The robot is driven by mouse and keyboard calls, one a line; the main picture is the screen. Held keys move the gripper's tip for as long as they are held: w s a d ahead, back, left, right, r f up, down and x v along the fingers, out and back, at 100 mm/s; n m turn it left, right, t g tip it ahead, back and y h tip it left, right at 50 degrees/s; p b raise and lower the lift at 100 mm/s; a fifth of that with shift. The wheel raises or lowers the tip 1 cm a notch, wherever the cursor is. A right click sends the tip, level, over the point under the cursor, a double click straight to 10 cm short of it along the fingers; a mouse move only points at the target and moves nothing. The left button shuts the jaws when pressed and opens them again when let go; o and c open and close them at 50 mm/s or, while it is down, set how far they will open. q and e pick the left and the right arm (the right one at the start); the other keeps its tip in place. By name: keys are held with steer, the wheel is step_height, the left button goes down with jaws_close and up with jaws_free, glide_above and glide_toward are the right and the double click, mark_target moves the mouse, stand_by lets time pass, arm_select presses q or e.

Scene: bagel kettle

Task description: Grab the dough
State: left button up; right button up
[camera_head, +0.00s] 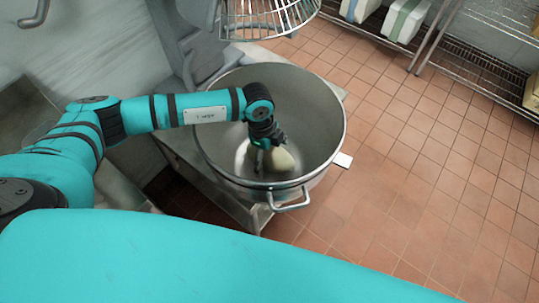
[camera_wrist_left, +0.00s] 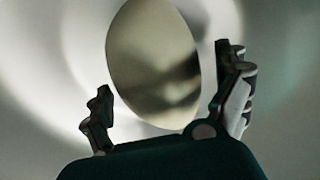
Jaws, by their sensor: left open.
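The pale, smooth dough (camera_head: 283,162) lies inside the large metal bowl (camera_head: 335,125), low in its middle. My left gripper (camera_head: 262,160) reaches down into the bowl, beside the dough and partly in front of it. In the left wrist view the dough (camera_wrist_left: 150,60) shows as an upright oval. The two fingers of my left gripper (camera_wrist_left: 168,95) stand apart on either side of its lower part, with gaps showing at both sides. My left gripper is open and holds nothing. My right gripper is not in view.
A wire whisk guard (camera_head: 268,18) hangs above the bowl's far side. The bowl has a handle (camera_head: 290,203) at its near rim and rests on a metal stand (camera_head: 225,195). Wire shelves (camera_head: 480,75) stand at the upper right. The tiled floor (camera_head: 420,180) to the right is clear.

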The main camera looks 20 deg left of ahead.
arm_select(q)
steer(key=c, duration=1.6)
steer(key=shift+c, duration=0.2)
steer(key=shift+w+r, duration=0.1)
steer(key=shift+r, duration=0.05)
step_height(320, 180, up, 10)
step_height(320, 180, up, 18)
steer(key=p, duration=1.8)
steer(key=shift+r, duration=0.25)
